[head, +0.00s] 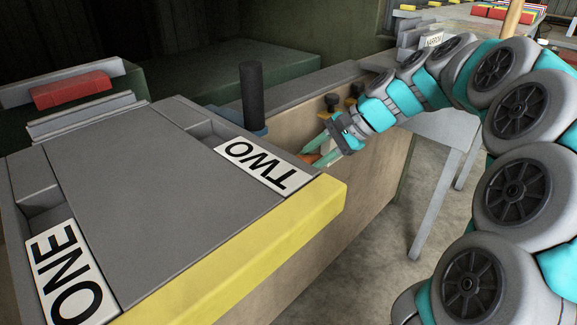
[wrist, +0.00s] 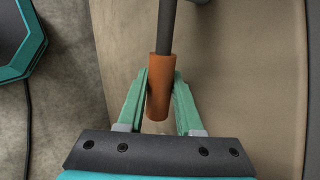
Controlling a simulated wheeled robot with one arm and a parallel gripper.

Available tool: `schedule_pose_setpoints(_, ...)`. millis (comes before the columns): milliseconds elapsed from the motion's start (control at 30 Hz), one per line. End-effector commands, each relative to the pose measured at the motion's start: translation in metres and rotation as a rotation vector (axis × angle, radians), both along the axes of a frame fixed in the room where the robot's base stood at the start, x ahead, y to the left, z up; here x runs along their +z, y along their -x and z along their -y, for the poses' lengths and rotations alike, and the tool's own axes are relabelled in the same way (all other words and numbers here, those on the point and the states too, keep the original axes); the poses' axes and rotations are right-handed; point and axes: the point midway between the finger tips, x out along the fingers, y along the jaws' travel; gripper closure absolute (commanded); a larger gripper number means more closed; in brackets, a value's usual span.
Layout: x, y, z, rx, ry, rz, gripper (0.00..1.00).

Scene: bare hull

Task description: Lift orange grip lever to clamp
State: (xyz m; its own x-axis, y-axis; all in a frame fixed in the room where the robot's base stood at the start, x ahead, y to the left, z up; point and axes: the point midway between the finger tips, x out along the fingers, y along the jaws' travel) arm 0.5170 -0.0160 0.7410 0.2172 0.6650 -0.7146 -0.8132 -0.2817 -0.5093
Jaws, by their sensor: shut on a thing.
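The orange grip lever (wrist: 159,90) shows in the wrist view as an orange sleeve on the end of a dark grey rod (wrist: 166,28). The two green fingers of my gripper (wrist: 160,95) are on either side of the sleeve and shut on it. In the head view my gripper (head: 318,158) is beside the tan side panel of the bench, just past the TWO label. Only a small orange patch of the lever (head: 311,158) shows there, partly hidden by the fingers and the bench edge.
The grey bench top (head: 150,190) carries ONE (head: 68,280) and TWO (head: 256,165) labels and a yellow front edge (head: 240,255). A dark upright cylinder (head: 252,95) stands behind TWO. Dark knobs (head: 332,101) are near my wrist. Open floor (head: 370,270) lies right of the bench.

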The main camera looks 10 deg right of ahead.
Motion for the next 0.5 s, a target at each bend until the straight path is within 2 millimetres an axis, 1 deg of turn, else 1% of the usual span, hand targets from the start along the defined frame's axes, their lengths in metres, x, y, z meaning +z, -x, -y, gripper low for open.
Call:
schedule_pose_setpoints(33, 0.006, -0.001, 0.004, -0.001, 0.037, 0.028, 1.00)
schedule_pose_setpoints(200, 0.018, -0.001, 0.010, 0.002, 0.143, 0.099, 1.00)
schedule_pose_setpoints(500, 0.031, -0.003, 0.012, 0.003, 0.266, 0.181, 1.00)
